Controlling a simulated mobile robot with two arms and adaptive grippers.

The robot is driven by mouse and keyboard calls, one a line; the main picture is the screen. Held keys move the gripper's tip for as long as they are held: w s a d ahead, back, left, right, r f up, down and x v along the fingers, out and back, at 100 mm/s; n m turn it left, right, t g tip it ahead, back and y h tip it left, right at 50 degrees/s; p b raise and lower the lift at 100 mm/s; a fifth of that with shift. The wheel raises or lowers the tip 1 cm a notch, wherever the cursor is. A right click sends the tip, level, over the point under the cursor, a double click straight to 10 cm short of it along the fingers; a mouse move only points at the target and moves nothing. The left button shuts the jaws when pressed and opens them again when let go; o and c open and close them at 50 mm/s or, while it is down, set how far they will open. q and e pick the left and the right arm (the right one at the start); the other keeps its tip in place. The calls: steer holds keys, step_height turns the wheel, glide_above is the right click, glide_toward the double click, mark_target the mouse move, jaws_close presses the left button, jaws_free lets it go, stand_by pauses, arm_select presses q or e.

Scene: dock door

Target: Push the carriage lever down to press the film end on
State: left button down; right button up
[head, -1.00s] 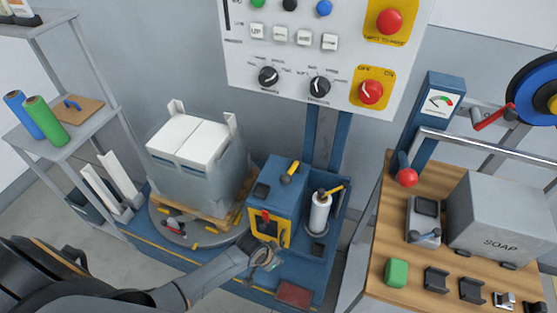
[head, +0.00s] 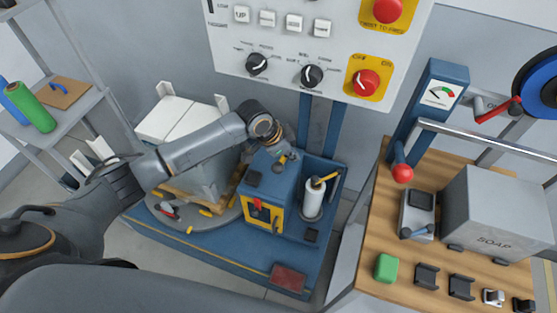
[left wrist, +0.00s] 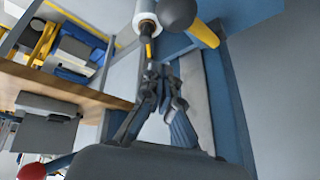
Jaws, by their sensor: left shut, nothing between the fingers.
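The blue carriage box (head: 272,185) stands on the blue base, with a yellow window frame and a red tab on its front. On its top is a lever with a yellow rod and dark knob (head: 280,160), partly covered by my gripper. In the left wrist view, the dark knob (left wrist: 178,13) and yellow rod show past my fingertips. The white film roll (head: 313,200) stands upright to the right of the box. My left gripper (head: 284,145) is shut and empty, close above the lever; contact cannot be told. It also shows in the left wrist view (left wrist: 160,78). My right gripper is out of view.
A wrapped pallet load (head: 205,180) stands on the turntable to the left, partly behind my arm. A control panel (head: 290,50) hangs behind and above. A wooden bench (head: 390,235) with a grey SOAP box (head: 500,215) is at the right. A blue column (head: 323,130) rises behind the carriage.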

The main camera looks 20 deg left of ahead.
arm_select(q)
steer(key=w+a+r+m, duration=0.1)
steer(key=w+a+r, duration=0.2)
steer(key=r, duration=0.4)
steer(key=shift+w+a+r, duration=0.3)
steer(key=shift+a, duration=0.2)
steer(key=b, duration=0.6)
glide_above(279, 162)
steer(key=w, duration=0.2)
steer(key=shift+m, duration=0.3)
step_height(279, 162, down, 6)
steer(key=shift+s+a+f, duration=0.1)
steer(key=shift+s, duration=0.05)
steer(key=shift+s+f+p, duration=0.15)
steer(key=shift+s+p, duration=0.05)
steer(key=shift+p, duration=0.15)
steer(key=shift+s+f, duration=0.4)
steer(key=shift+f, duration=0.45)
steer(key=shift+s+f, duration=0.15)
steer(key=shift+f, duration=0.2)
